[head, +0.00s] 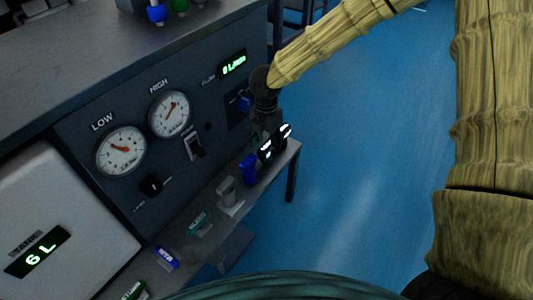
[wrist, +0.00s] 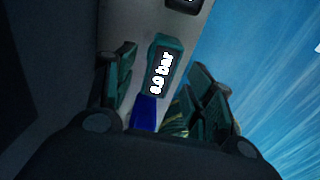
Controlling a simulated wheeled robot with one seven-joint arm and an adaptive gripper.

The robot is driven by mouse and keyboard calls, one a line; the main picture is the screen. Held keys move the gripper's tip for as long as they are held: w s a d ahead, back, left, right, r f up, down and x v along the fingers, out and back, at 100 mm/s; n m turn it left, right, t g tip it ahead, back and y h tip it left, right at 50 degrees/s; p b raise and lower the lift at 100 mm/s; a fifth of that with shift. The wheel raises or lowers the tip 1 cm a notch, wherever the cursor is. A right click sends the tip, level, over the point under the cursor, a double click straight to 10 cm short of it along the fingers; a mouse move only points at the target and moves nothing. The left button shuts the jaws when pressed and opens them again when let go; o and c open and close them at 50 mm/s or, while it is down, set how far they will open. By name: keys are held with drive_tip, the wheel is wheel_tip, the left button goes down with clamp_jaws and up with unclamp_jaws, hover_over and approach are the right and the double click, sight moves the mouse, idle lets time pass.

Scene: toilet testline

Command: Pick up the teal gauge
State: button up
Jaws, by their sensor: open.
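The teal gauge (wrist: 167,58) shows in the wrist view as a small teal-cased block with a lit display that seems to read 0.0 bar. It lies between my gripper's two spread fingers (wrist: 163,78), with visible space on both sides. In the head view my gripper (head: 266,122) is low over the far end of the narrow shelf, by two small lit displays (head: 266,151). The gripper partly hides this spot, and I cannot tell the gauge's colour there. A blue part (wrist: 144,111) sits just below the gauge in the wrist view.
The shelf (head: 182,252) also holds a blue block (head: 249,168), a grey stand (head: 228,193) and several labelled pieces. A dark panel with LOW (head: 121,151) and HIGH (head: 170,114) dials rises behind it. Another dark device (wrist: 184,4) is near. Blue floor (head: 370,170) lies open to the right.

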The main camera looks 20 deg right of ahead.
sight(267, 145)
wheel_tip(267, 145, down, 3)
drive_tip(key=shift+w+d+f+b, duration=0.1)
drive_tip(key=shift+d+f+b, duration=0.1)
drive_tip(key=shift+b, duration=0.35)
drive_tip(key=shift+c, duration=0.2)
drive_tip(key=c, duration=1.1)
drive_tip(key=shift+r, duration=0.1)
wheel_tip(267, 145, up, 10)
drive_tip(key=p, duration=0.4)
drive_tip(key=shift+r, duration=0.1)
drive_tip(key=shift+r+p, duration=0.35)
drive_tip(key=shift+p, duration=0.15)
drive_tip(key=shift+r+p, duration=1.05)
drive_tip(key=shift+p, duration=0.1)
